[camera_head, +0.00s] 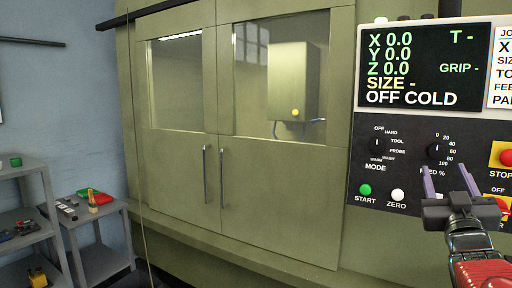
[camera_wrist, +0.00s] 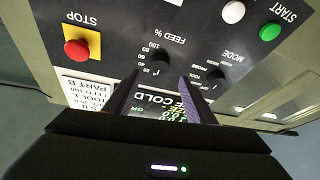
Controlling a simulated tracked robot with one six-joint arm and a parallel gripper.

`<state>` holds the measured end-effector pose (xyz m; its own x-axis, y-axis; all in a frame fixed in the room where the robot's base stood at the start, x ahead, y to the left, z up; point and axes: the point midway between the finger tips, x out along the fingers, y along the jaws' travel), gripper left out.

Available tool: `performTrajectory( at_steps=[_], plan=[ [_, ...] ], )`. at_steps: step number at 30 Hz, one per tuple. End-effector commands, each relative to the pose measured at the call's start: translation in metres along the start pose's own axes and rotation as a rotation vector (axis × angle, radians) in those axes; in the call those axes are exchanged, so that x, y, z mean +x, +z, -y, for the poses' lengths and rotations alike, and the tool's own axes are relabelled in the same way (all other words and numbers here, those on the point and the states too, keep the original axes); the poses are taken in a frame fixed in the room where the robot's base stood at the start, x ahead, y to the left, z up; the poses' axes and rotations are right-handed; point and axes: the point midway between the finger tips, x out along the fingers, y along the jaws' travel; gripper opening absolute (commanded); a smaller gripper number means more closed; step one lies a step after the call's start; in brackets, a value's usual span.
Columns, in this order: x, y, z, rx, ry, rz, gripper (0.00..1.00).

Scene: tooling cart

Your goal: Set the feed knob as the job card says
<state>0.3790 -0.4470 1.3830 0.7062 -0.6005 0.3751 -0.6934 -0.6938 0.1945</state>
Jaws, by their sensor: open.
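The feed knob (camera_head: 434,150) is a round black dial on the machine's dark control panel. Its scale runs from 0 at the top to 100 below, and its pale mark seems to point up near 0, though it is small. It also shows in the upside-down wrist view (camera_wrist: 159,66).
The mode knob (camera_head: 376,145) is left of the feed knob. The green start button (camera_head: 365,190) and white zero button (camera_head: 397,195) are below. The red stop button (camera_head: 506,158) is to the right. The display (camera_head: 420,68) reads "OFF COLD". Shelves (camera_head: 30,215) stand far left.

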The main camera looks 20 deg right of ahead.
Motion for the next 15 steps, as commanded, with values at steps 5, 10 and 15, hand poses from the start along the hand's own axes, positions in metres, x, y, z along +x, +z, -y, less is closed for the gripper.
performTrajectory(
  at_steps=[5, 10, 15],
  plan=[
    [0.025, 0.001, 0.0, 0.0, -0.001, 0.0, 0.5],
    [0.049, 0.001, 0.0, 0.0, 0.0, 0.0, 0.5],
    [0.066, 0.001, -0.001, -0.001, 0.001, 0.0, 0.5]
  ],
)
